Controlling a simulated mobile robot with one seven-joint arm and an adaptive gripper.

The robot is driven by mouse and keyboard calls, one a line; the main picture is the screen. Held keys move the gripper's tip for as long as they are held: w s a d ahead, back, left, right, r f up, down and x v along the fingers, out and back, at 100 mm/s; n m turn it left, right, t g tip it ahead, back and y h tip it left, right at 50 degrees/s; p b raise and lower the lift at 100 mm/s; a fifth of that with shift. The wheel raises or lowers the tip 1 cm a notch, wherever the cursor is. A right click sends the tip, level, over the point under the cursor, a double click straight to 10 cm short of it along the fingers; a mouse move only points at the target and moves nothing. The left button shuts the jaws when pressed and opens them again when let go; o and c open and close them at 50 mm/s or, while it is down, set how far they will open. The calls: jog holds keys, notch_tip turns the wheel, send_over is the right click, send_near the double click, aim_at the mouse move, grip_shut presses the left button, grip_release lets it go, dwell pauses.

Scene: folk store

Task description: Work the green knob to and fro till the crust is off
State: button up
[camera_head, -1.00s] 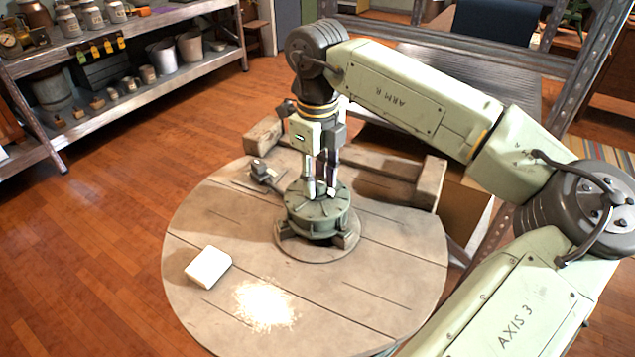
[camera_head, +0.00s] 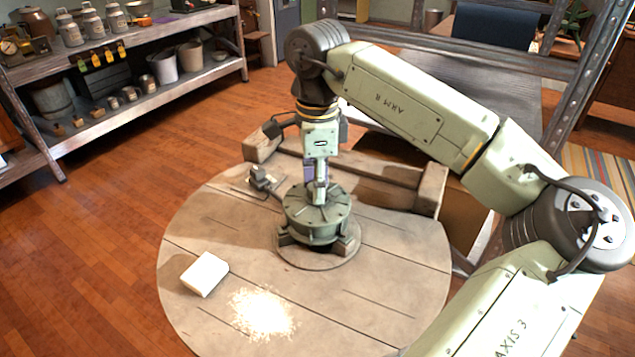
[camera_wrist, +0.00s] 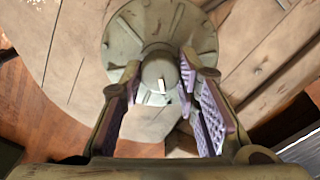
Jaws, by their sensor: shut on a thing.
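A round grey-green drum (camera_head: 312,222) with a ribbed lid stands on blocks on the round wooden table. My gripper (camera_head: 319,198) points straight down over the lid's middle. In the wrist view, the pale green knob (camera_wrist: 160,72) rises from the centre of the lid (camera_wrist: 200,38) and bears a short white mark. The purple-padded fingers of my gripper (camera_wrist: 161,84) stand on either side of the knob and are shut on it.
A white block (camera_head: 204,274) and a patch of pale crumbs (camera_head: 262,313) lie on the front left of the round table (camera_head: 390,275). A small clamp-like tool (camera_head: 262,180) lies left of the drum. Wooden beams (camera_head: 385,188) run behind. The table's front is otherwise clear.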

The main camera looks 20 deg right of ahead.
jog(key=shift+n, duration=0.4)
jog(key=o, duration=1.2)
jog(key=shift+r, duration=0.1)
notch_tip(320, 180, up, 12)
jog(key=shift+f, duration=0.1)
